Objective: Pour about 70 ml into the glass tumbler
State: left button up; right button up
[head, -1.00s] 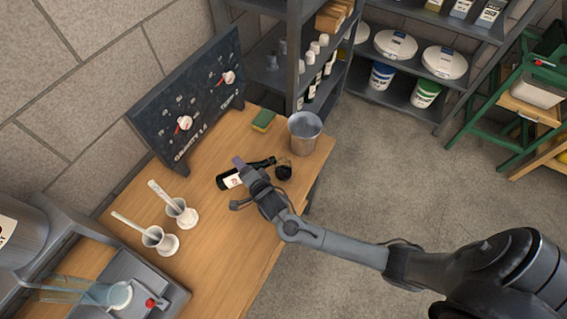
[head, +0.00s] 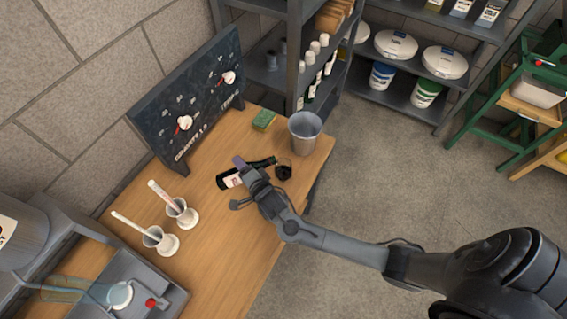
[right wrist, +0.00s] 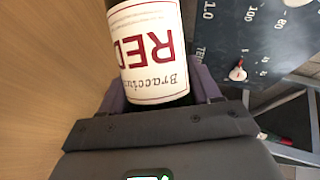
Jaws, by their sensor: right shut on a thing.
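My right gripper (head: 249,176) is shut on a dark wine bottle (head: 224,182) with a white label, above the wooden bench. The bottle lies tilted far over, its neck to the right and its mouth at the glass tumbler (head: 284,173). The tumbler is small and holds dark liquid; its exact level is too small to read. In the right wrist view the bottle's label (right wrist: 150,50) reads RED, with a purple finger on each side. The tumbler is not seen there. My left gripper is not in view.
A metal bucket (head: 305,133) stands just behind the tumbler, and a green sponge (head: 263,120) lies left of it. A dark dial board (head: 190,105) stands at the wall. The front of the bench (head: 235,270) is clear.

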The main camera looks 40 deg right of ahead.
aim_at(254, 165)
dwell(0.3)
dwell(0.5)
jog(key=shift+f, duration=0.15)
jog(key=shift+d+f+n, duration=0.15)
jog(key=shift+f+n, duration=0.25)
jog(key=shift+f, duration=0.2)
jog(key=n+h+p, duration=0.1)
jog(key=p, duration=0.2)
jog(key=d+r+n+g+h+p, duration=0.1)
jog(key=p, duration=0.2)
jog(key=s+d+r+n+g+h+p, duration=0.1)
jog(key=p, duration=0.2)
jog(key=shift+s+d+r+n, duration=0.1)
jog(key=shift+d+n, duration=0.1)
jog(key=shift+n, duration=0.2)
jog(key=shift+a+n+g+h+p, duration=0.15)
jog(key=shift+n+g+h+p, duration=0.25)
jog(key=shift+n+h+p, duration=0.4)
jog(key=shift+n+g+h, duration=0.3)
jog(key=shift+n+h, duration=0.3)
jog(key=shift+n, duration=0.2)
jog(key=shift+d+n+h, duration=0.35)
jog(key=shift+n+h, duration=0.05)
jog(key=shift+n, duration=0.2)
